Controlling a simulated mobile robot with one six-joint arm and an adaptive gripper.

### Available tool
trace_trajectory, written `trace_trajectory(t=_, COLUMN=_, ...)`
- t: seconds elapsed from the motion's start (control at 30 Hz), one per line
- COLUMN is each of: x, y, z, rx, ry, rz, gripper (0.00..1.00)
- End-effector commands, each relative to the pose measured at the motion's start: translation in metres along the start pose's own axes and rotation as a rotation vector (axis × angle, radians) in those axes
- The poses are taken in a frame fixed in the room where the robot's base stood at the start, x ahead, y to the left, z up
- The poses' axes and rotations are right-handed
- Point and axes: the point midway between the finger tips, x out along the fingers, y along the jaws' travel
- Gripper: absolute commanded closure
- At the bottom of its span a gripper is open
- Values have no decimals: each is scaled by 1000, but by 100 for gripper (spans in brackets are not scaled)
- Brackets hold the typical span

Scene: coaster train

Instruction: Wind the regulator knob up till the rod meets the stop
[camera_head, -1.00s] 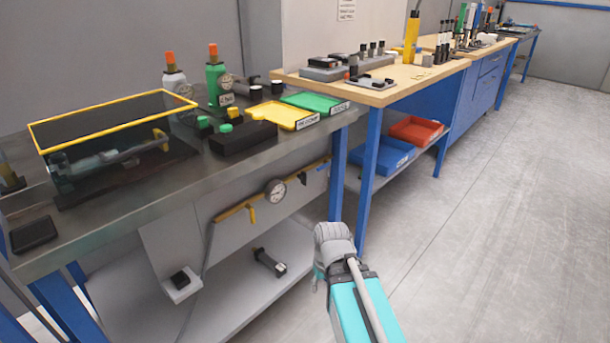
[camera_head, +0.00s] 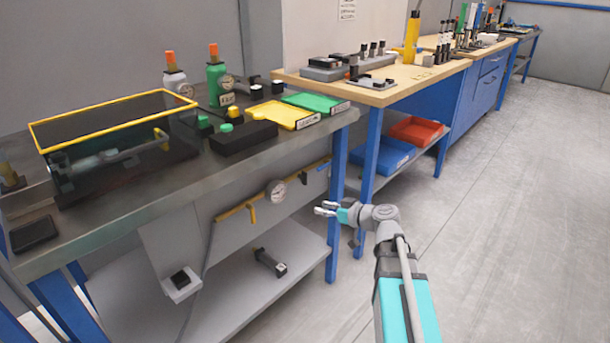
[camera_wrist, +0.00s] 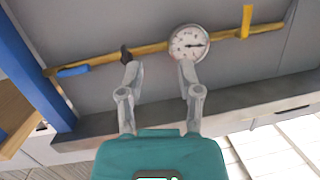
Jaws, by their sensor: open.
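A yellow pipe (camera_head: 235,210) runs along the panel under the near bench and carries a round gauge (camera_head: 276,192). A small black knob (camera_wrist: 126,54) sits on the pipe beside the gauge (camera_wrist: 189,43); it also shows small in the head view (camera_head: 303,178). My gripper (camera_head: 323,207) is open and empty, in front of the panel and right of the gauge. In the wrist view my fingertips (camera_wrist: 160,72) point at the pipe, one near the knob, one near the gauge. A grey cylinder with a rod (camera_head: 95,162) lies under the clear yellow-rimmed cover (camera_head: 110,107); rod-to-stop contact cannot be told.
A yellow lever (camera_wrist: 247,20) and a blue handle (camera_wrist: 72,72) sit on the pipe either side. A blue bench leg (camera_head: 335,220) stands just beside my gripper. A lower shelf (camera_head: 240,290) lies beneath. Floor to the right is clear.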

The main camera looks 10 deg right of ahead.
Motion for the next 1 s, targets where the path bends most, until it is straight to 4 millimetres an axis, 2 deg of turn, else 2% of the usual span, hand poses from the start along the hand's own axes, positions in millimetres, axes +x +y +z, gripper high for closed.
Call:
trace_trajectory(t=0.1, x=-12, y=22, z=-20, rx=-54, ry=111, rz=51, gripper=54)
trace_trajectory(t=0.3, x=-26, y=40, z=-38, rx=-106, ry=210, rz=111, gripper=54)
trace_trajectory(t=0.77, x=-28, y=44, z=-41, rx=-115, ry=227, rz=122, gripper=54)
trace_trajectory(t=1.0, x=-20, y=45, z=-43, rx=-115, ry=226, rz=121, gripper=54)
